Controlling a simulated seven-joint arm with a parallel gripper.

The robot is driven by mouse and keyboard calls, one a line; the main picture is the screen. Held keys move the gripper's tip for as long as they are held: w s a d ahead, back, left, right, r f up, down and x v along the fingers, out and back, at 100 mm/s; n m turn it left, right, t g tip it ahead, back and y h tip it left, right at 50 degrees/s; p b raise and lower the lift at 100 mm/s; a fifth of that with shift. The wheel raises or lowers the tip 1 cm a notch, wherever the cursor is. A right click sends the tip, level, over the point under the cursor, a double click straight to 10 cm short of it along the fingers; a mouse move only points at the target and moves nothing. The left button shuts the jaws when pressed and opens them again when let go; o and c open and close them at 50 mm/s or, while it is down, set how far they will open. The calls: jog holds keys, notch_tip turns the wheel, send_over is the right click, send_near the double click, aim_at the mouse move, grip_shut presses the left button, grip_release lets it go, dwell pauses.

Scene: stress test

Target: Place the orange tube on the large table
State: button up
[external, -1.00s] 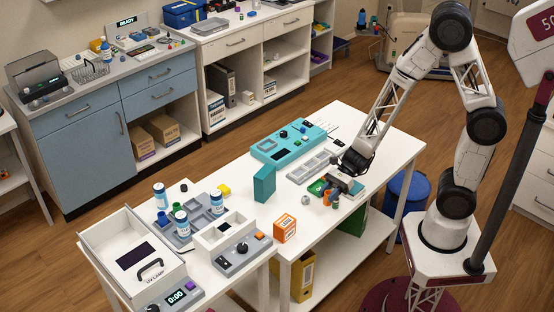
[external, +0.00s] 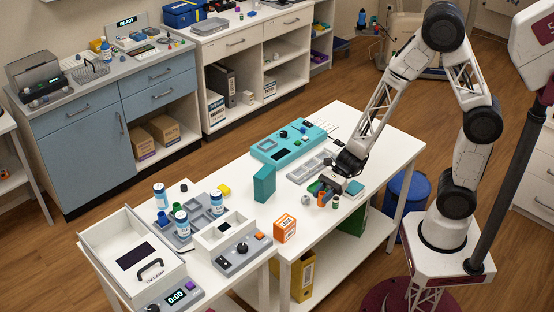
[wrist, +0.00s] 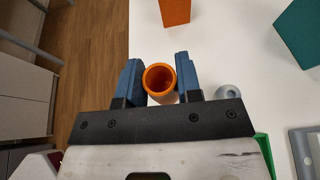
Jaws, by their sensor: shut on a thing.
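The orange tube (wrist: 160,79) stands between my gripper's two blue fingers (wrist: 160,75) in the wrist view, its open round end facing the camera. The fingers are closed against its sides. In the external view, my gripper (external: 324,190) is low over the near right part of the white table (external: 388,138), and the tube (external: 321,200) shows small below it. I cannot tell whether the tube's lower end touches the tabletop. The white tabletop (wrist: 265,85) also shows in the wrist view.
An orange labelled box (external: 285,229), a grey round piece (external: 305,200) and a teal block (external: 265,183) stand near the gripper. A teal device (external: 285,143) and a grey tray (external: 310,167) lie behind.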

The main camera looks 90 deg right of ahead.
jog(key=w, duration=0.4)
jog(key=w+f, duration=0.1)
jog(key=w, duration=0.8)
jog(key=shift+w+d+f, duration=0.15)
jog(key=shift+w+d, duration=0.25)
jog(key=shift+f, duration=0.1)
jog(key=shift+f, duration=1.7)
jog(key=shift+f, duration=0.15)
jog(key=o, duration=0.9)
jog(key=shift+r, duration=0.2)
jog(key=shift+v, duration=6)
jog(key=shift+a+r, duration=0.1)
